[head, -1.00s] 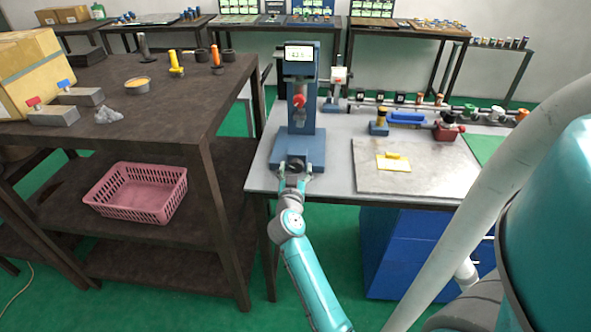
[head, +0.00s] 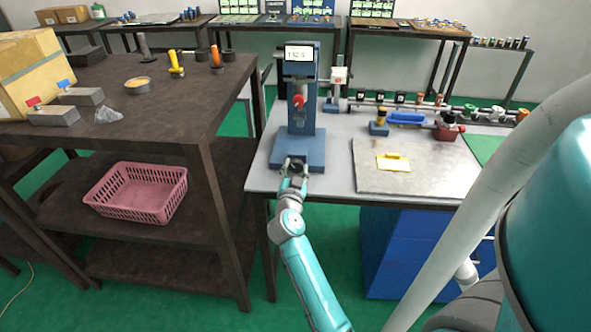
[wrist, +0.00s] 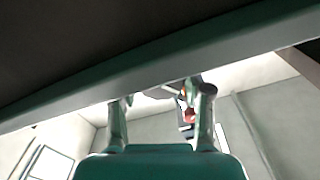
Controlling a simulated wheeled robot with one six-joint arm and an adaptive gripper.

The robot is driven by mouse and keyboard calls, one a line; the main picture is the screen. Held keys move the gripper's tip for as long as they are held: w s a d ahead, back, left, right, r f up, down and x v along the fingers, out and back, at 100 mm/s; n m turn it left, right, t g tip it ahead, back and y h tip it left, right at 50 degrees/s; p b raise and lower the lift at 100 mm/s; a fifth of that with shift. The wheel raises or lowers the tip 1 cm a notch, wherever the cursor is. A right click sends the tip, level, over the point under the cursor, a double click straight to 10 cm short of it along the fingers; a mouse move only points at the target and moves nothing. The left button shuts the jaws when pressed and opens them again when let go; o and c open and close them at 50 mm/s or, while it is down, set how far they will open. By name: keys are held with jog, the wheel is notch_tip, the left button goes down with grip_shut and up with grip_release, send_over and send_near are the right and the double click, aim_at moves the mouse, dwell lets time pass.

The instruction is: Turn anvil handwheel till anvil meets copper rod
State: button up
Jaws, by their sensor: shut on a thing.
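The blue bench machine (head: 306,140) stands at the left end of the grey table, with a small lit display (head: 299,54) on its head. A dark handwheel (head: 296,165) is at the front of its base. My gripper (head: 295,172) is shut on this handwheel from the front, its fingers on either side of the rim. In the wrist view, the fingers (wrist: 162,100) rise on both sides of a dark part, mostly hidden. A red part (head: 298,101) shows on the machine's column. I cannot make out the copper rod or any gap at the anvil.
A grey plate (head: 415,180) with a yellow piece lies to the right on the table. Several small fixtures stand behind it. A dark shelf (head: 190,100) with a pink basket (head: 136,192) is close on the left. Green floor shows between shelf and table.

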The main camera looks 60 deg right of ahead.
jog(key=m, duration=0.4)
jog(key=shift+r+m, duration=0.1)
jog(key=shift+m, duration=2)
jog(key=o, duration=1.1)
jog(key=shift+o, duration=0.2)
